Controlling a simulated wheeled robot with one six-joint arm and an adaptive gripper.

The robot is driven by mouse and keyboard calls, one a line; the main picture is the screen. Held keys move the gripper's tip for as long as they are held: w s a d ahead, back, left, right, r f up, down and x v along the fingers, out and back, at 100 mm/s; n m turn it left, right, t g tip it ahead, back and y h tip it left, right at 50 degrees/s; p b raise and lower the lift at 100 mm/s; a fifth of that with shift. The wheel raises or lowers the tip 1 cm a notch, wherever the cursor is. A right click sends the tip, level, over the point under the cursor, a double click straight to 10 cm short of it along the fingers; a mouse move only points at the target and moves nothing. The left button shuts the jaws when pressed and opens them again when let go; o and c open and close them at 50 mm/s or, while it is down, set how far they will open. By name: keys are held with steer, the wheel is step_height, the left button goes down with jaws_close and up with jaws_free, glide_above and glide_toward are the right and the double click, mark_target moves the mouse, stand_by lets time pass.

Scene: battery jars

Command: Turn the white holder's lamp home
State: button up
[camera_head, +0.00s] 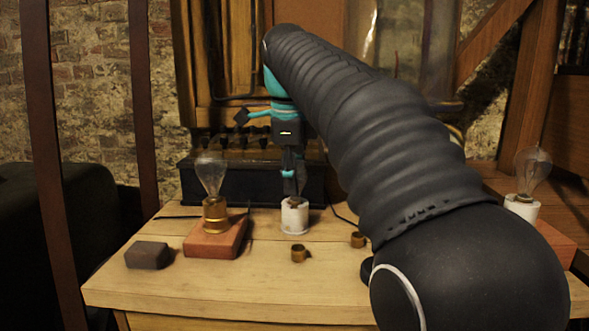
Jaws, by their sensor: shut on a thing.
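A white holder (295,218) stands upright near the middle of the wooden table. My gripper (290,185), dark with teal bands, points down right over it and is shut on its lamp (301,179). The fingers hide most of that lamp's glass, and I cannot tell how deep its base sits in the holder. Another white holder (522,207) stands at the far right with a clear lamp (533,172) upright in it. A brass holder (215,217) at the left bears a clear lamp (211,174).
The brass holder stands on a red block (216,240). A dark block (148,255) lies left of it. Two small brass rings (299,253) (358,240) lie in front of the white holder. A dark box (240,182) stands behind. My arm covers the table's right side.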

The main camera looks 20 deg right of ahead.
steer(key=shift+m, duration=0.6)
steer(key=shift+p, duration=0.3)
steer(key=m+p, duration=0.1)
steer(key=m, duration=0.1)
steer(key=shift+m, duration=0.3)
steer(key=shift+m+g+h+p, duration=0.45)
steer(key=shift+m+p, duration=0.4)
steer(key=shift+m, duration=1.05)
steer(key=shift+f, duration=0.1)
steer(key=o, duration=1.4)
steer(key=shift+c, duration=0.2)
